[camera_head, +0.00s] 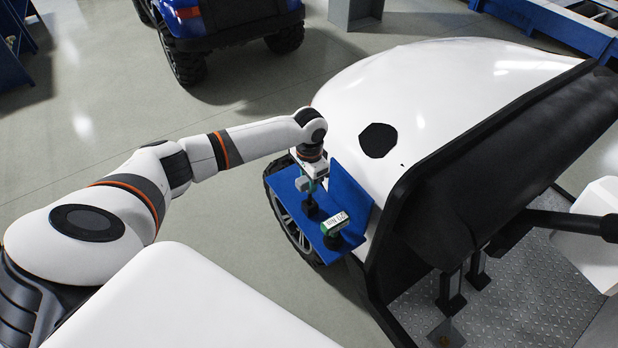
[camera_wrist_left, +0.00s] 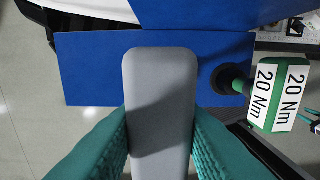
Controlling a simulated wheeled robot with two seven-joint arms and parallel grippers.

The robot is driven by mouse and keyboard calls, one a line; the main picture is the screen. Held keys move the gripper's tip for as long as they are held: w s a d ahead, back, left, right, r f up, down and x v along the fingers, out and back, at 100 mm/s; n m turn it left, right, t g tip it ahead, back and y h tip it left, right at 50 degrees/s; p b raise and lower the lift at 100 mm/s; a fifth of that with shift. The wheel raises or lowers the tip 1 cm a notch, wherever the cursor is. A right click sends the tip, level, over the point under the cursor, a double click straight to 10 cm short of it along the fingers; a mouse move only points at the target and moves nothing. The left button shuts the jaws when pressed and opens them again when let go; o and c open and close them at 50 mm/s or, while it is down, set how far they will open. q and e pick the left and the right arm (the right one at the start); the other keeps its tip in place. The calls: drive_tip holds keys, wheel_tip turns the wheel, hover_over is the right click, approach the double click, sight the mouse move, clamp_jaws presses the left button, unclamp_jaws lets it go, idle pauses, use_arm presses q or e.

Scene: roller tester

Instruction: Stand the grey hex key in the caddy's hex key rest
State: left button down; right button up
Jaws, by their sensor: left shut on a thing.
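My left gripper (camera_head: 312,186) is over the blue caddy (camera_head: 347,186), which sits at the vehicle's side. In the left wrist view its two green fingers (camera_wrist_left: 160,145) are shut on the grey hex key (camera_wrist_left: 160,95), whose broad rounded grey body fills the middle. The caddy's blue plate (camera_wrist_left: 90,70) lies behind the key. In the head view a dark round piece (camera_head: 310,208) shows just below the gripper; I cannot tell whether the key touches it. The key's lower end and the rest are hidden in the wrist view. My right gripper is out of view.
A green tool with a white "20 Nm" label (camera_head: 335,222) stands on the caddy close by; it also shows in the left wrist view (camera_wrist_left: 281,96). The white vehicle body (camera_head: 430,95) rises behind the caddy. The tyre (camera_head: 290,222) is below. Open floor (camera_head: 200,205) lies to the left.

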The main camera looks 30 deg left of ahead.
use_arm(q)
drive_tip(key=shift+r, duration=0.1)
idle(0.3)
drive_tip(key=shift+p, duration=0.45)
idle(0.3)
drive_tip(key=shift+p, duration=0.4)
drive_tip(key=shift+f, duration=0.25)
drive_tip(key=shift+f+b, duration=1.5)
drive_tip(key=shift+f, duration=0.9)
drive_tip(key=c, duration=1)
unclamp_jaws()
wheel_tip(320, 180, up, 12)
drive_tip(key=shift+r+b, duration=0.1)
drive_tip(key=shift+b, duration=1.1)
